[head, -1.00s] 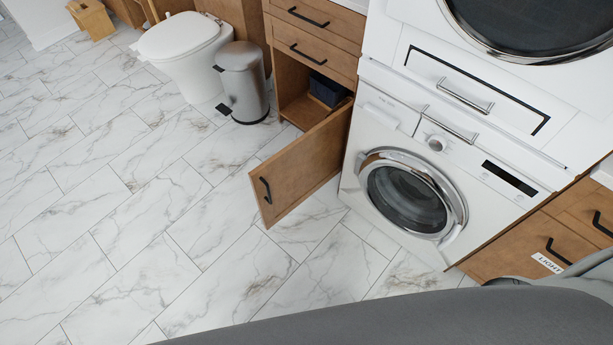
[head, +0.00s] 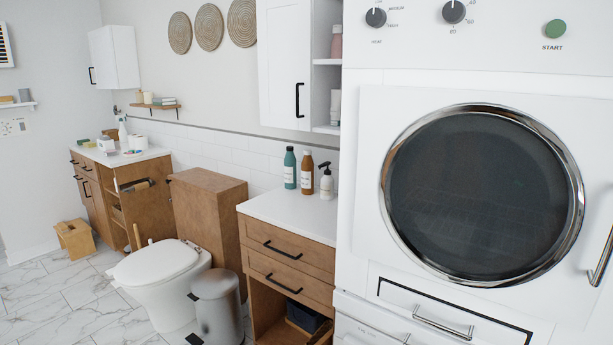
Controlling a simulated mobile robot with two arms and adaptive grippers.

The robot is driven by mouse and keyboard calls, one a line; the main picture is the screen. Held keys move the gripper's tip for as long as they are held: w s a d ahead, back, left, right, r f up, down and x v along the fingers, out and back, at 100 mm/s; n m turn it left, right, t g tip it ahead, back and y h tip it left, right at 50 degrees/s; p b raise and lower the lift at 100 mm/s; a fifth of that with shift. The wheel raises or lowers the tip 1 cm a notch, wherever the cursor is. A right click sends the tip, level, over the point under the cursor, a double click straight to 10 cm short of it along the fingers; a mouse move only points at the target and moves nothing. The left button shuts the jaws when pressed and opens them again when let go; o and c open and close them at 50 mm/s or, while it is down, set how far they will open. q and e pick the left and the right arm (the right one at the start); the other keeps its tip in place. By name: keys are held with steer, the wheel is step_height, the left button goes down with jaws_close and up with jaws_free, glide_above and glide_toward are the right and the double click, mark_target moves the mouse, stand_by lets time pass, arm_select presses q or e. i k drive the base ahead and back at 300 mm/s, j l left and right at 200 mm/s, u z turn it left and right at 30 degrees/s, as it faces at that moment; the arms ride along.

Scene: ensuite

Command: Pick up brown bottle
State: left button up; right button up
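The brown bottle (head: 307,173) stands upright on the white countertop (head: 290,215) of a wooden cabinet, near the tiled wall. It has a white label and a dark top. A teal bottle (head: 290,168) stands just left of it, and a clear pump bottle with a black top (head: 326,182) stands just right of it. Neither of my grippers shows in the head view.
The stacked dryer (head: 480,195) rises close to the right of the counter. A white wall cabinet (head: 286,65) hangs above the counter. A grey bin (head: 217,305) and a toilet (head: 160,280) stand to the left. The counter's front part is clear.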

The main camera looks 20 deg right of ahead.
mark_target(308, 163)
steer(key=i+j+u, duration=0.4)
steer(key=j, duration=0.25)
steer(key=i+j+u, duration=0.35)
steer(key=i+j, duration=0.15)
steer(key=i+j+u, duration=0.4)
steer(key=i, duration=0.2)
steer(key=i+z, duration=0.8)
steer(key=i+j+z, duration=0.2)
steer(key=z, duration=0.2)
steer(key=i+z, duration=0.15)
steer(key=z, duration=0.25)
steer(key=i+z, duration=0.15)
steer(key=z, duration=0.3)
steer(key=i+j+z, duration=0.15)
steer(key=z, duration=0.25)
steer(key=i+j+z, duration=0.1)
steer(key=z, duration=0.3)
steer(key=i+j+z, duration=0.1)
steer(key=z, duration=0.3)
steer(key=j, duration=0.1)
